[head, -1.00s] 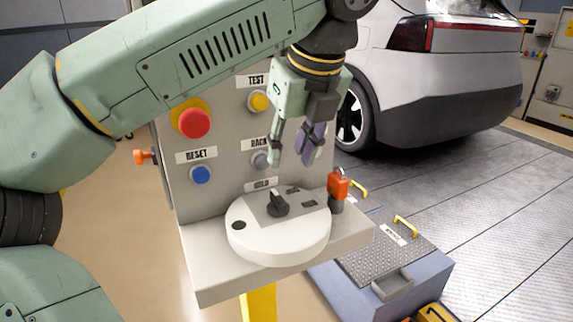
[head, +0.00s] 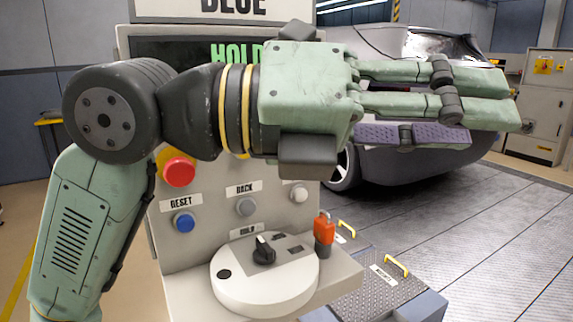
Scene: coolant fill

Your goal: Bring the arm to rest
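My gripper (head: 462,103) is raised in front of the control panel and points to the right. Its green and purple fingers are stretched out with nothing seen between them; how far apart they are is hard to judge from this side. My arm bends up from the lower left to the wrist and covers part of the panel. The control panel (head: 205,238) stands behind it. A black selector knob (head: 263,250) sits on a round white dial base (head: 240,291) on the panel's shelf, below the gripper and apart from it.
The panel has a red button (head: 178,172), a blue button (head: 184,222), grey and white buttons, and a screen (head: 235,52) reading HOLD. An orange-topped device (head: 324,232) stands on the shelf. A car (head: 420,180) stands behind. A low box (head: 385,285) is at lower right.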

